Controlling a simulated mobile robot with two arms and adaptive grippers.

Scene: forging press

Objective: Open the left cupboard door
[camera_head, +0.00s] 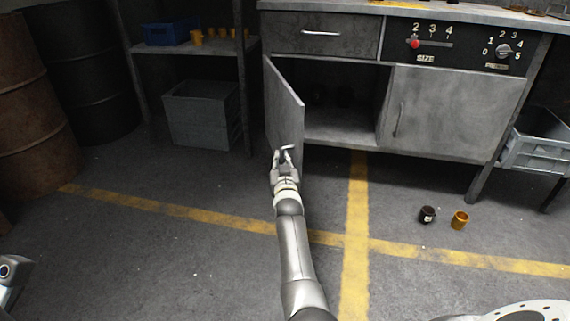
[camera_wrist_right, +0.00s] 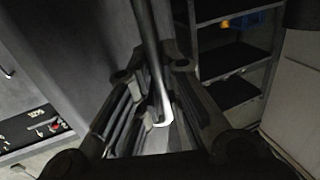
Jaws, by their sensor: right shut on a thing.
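The left cupboard door (camera_head: 284,105) is a grey metal panel, swung well out from the cabinet on its left-side hinge. The dark inside of the cupboard (camera_head: 340,115) shows to its right. My right gripper (camera_head: 285,156) is at the lower free edge of the door, shut on the door handle (camera_head: 288,148). In the right wrist view the handle (camera_wrist_right: 148,45) is a thin bar passing between the fingers of my right gripper (camera_wrist_right: 158,110). My left gripper is out of view.
The right cupboard door (camera_head: 450,110) is closed. A drawer (camera_head: 320,35) and a control panel (camera_head: 450,45) are above. A dark cup (camera_head: 427,215) and an orange cup (camera_head: 460,220) are on the floor. A grey crate (camera_head: 203,115) stands left; floor between is clear.

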